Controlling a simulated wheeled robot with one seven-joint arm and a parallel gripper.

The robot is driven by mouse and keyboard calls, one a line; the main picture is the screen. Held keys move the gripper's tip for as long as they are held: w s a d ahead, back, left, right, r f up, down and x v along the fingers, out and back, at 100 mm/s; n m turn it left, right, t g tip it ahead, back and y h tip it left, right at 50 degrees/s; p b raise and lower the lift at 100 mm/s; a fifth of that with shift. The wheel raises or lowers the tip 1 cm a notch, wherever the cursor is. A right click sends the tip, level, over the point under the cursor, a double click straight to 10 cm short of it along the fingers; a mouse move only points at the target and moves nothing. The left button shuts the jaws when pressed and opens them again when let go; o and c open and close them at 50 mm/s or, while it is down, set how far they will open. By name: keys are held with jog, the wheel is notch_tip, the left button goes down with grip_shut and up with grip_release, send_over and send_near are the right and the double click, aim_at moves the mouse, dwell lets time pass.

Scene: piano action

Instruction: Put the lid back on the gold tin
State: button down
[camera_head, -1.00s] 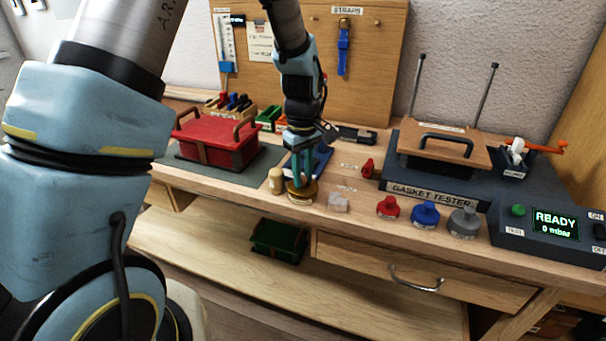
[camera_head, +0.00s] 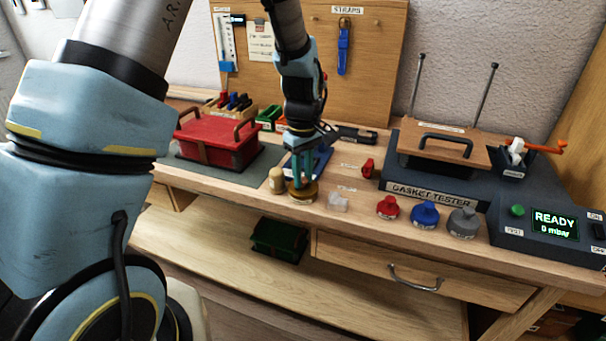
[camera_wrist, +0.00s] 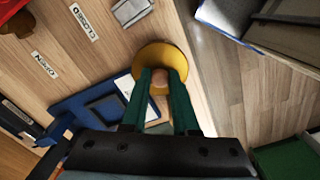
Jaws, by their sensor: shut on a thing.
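The gold tin (camera_head: 303,198) stands near the front edge of the bench, a pale label on its side. Its round gold lid shows in the wrist view (camera_wrist: 162,57) as a yellow disc with a small knob (camera_wrist: 159,82). My gripper (camera_head: 303,178) points straight down over the tin, its green fingers shut on the lid's knob. The lid appears level and at the top of the tin; whether it is fully seated I cannot tell. The tin's body is hidden under the lid in the wrist view.
A cream jar (camera_head: 276,180) stands close left of the tin, a clear block (camera_head: 338,202) close right. A blue tray (camera_head: 320,160) lies behind. Red (camera_head: 388,207), blue (camera_head: 425,214) and grey (camera_head: 463,221) knobbed pieces stand farther right. A red box (camera_head: 217,144) is at left.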

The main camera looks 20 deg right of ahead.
dwell(0.9)
jog(key=shift+c, duration=0.6)
grip_release()
jog(key=shift+r+p, duration=3)
jog(key=shift+r, duration=0.55)
jog(key=shift+f, duration=0.1)
grip_shut()
